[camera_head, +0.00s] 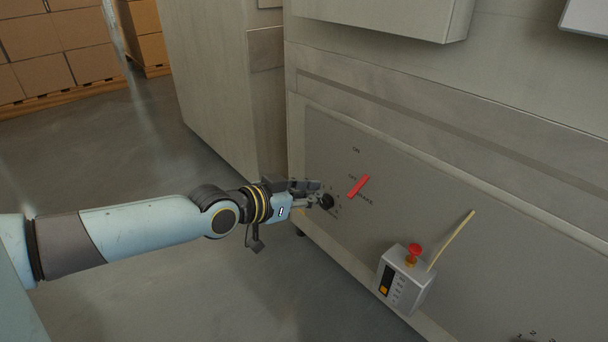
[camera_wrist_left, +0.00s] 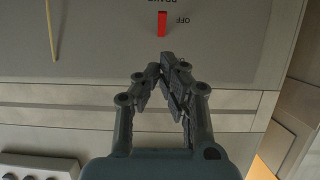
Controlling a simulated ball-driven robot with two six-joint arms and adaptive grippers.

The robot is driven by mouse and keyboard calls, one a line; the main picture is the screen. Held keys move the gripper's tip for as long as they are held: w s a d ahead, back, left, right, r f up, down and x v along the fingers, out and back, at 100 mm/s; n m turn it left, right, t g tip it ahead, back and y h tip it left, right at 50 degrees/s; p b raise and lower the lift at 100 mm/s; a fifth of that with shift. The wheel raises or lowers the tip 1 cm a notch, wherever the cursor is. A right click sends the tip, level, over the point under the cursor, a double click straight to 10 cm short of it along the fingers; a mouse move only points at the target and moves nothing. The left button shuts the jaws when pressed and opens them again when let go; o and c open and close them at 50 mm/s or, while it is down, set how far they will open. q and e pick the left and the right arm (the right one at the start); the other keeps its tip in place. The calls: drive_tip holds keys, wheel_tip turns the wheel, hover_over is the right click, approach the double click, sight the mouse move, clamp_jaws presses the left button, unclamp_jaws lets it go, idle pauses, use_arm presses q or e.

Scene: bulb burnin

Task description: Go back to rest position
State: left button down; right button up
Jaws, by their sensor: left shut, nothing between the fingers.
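My left gripper (camera_head: 312,191) reaches in from the left in the head view, its fingers pointing at the grey machine panel (camera_head: 440,215). In the left wrist view the fingertips (camera_wrist_left: 168,64) are drawn together with nothing between them. A red lever (camera_head: 358,187) on the panel lies just right of the fingers; it also shows in the wrist view (camera_wrist_left: 162,24), beyond the fingertips, next to an upside-down OFF label. A dark round knob (camera_head: 327,202) with marks around it sits at the fingertips; I cannot tell whether they touch it. My right gripper is out of view.
A grey cabinet (camera_head: 215,85) stands behind my arm. Stacked cartons (camera_head: 45,60) are far left. The floor (camera_head: 130,160) around my arm is clear.

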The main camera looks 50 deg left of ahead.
use_arm(q)
drive_tip(key=shift+s+f, duration=0.25)
drive_tip(key=shift+s, duration=0.55)
drive_tip(key=s+d+f+g, duration=0.3)
drive_tip(key=s+d+f, duration=0.2)
drive_tip(key=s, duration=0.3)
drive_tip(key=s+d+f+g, duration=0.3)
drive_tip(key=s+d+f, duration=0.15)
drive_tip(key=s, duration=0.25)
drive_tip(key=s+a+f+g+y+p, duration=0.1)
drive_tip(key=s+f+g+p, duration=0.2)
drive_tip(key=s+p, duration=0.6)
drive_tip(key=s+a+f+g+p, duration=0.2)
drive_tip(key=s+p, duration=0.7)
drive_tip(key=s, duration=1.1)
wheel_tip(320, 180, down, 3)
drive_tip(key=shift+s+a+r+g+y+p, duration=0.2)
drive_tip(key=shift+s+g+y+p, duration=0.15)
drive_tip(key=shift+g, duration=0.85)
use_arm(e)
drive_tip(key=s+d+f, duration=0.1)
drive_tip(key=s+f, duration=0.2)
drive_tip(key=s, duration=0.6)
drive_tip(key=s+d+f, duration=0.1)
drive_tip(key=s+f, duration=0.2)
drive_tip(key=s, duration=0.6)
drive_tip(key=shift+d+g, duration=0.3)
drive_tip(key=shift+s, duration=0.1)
